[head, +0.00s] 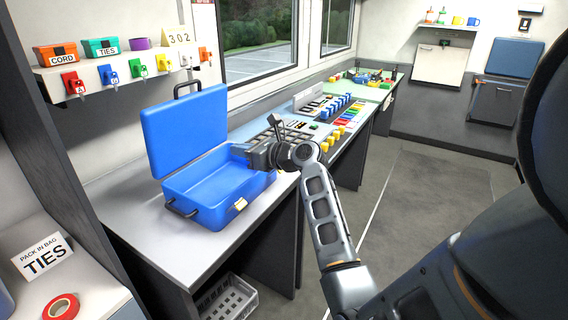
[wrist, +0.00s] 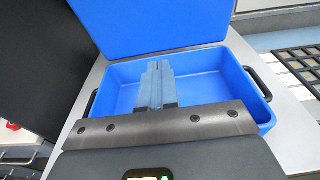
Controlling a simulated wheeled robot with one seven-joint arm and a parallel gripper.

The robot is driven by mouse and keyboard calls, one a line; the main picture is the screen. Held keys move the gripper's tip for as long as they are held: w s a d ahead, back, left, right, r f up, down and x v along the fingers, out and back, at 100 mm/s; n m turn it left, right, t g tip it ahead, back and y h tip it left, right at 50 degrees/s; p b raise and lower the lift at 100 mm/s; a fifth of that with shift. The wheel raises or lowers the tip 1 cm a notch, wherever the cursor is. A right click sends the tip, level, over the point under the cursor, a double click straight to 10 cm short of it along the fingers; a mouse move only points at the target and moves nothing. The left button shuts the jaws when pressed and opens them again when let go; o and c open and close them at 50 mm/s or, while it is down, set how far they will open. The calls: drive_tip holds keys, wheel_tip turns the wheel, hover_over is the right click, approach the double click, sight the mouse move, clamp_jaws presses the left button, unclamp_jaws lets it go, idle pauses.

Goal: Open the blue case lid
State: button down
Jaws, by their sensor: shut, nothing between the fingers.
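The blue case (head: 215,189) stands on the grey counter, and its inside looks empty. Its lid (head: 186,127) is raised and leans back past upright, with a dark handle at its top edge. My gripper (head: 272,128) is at the right side of the case in the head view, above its right wall and apart from the lid. In the wrist view my gripper (wrist: 157,86) points over the open case (wrist: 208,80), its fingers together with nothing between them. The lower part of the lid (wrist: 150,25) shows beyond the case there.
A dark tray (head: 270,133) and coloured blocks lie farther along the counter. A TIES sign (head: 42,252) and red tape roll (head: 62,307) are at lower left. Floor at right is clear.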

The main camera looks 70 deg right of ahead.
drive_tip(key=f+v, duration=0.2)
drive_tip(key=v, duration=1.1)
drive_tip(key=shift+s+a, duration=0.15)
drive_tip(key=shift+s, duration=0.2)
drive_tip(key=s+a+f+n+g, duration=0.2)
drive_tip(key=a+f+n, duration=0.55)
drive_tip(key=a, duration=0.25)
drive_tip(key=s+a+f+n+g, duration=0.1)
drive_tip(key=s+a+f+n, duration=0.1)
drive_tip(key=a+f+n, duration=0.55)
drive_tip(key=s+a+r+n+y, duration=0.1)
drive_tip(key=s+a+r+n, duration=0.2)
drive_tip(key=s+a+n, duration=0.2)
drive_tip(key=s+a+r+n+t+y+b, duration=0.1)
drive_tip(key=s+a+r+n, duration=0.2)
drive_tip(key=a+n, duration=0.6)
drive_tip(key=s+a+r+n+t+y, duration=0.1)
drive_tip(key=s+a+r+n, duration=0.2)
drive_tip(key=s+a+n, duration=0.3)
drive_tip(key=a+n, duration=0.1)
drive_tip(key=n, duration=0.2)
drive_tip(key=shift+s+r+n+y, duration=0.3)
drive_tip(key=shift+s+n, duration=0.1)
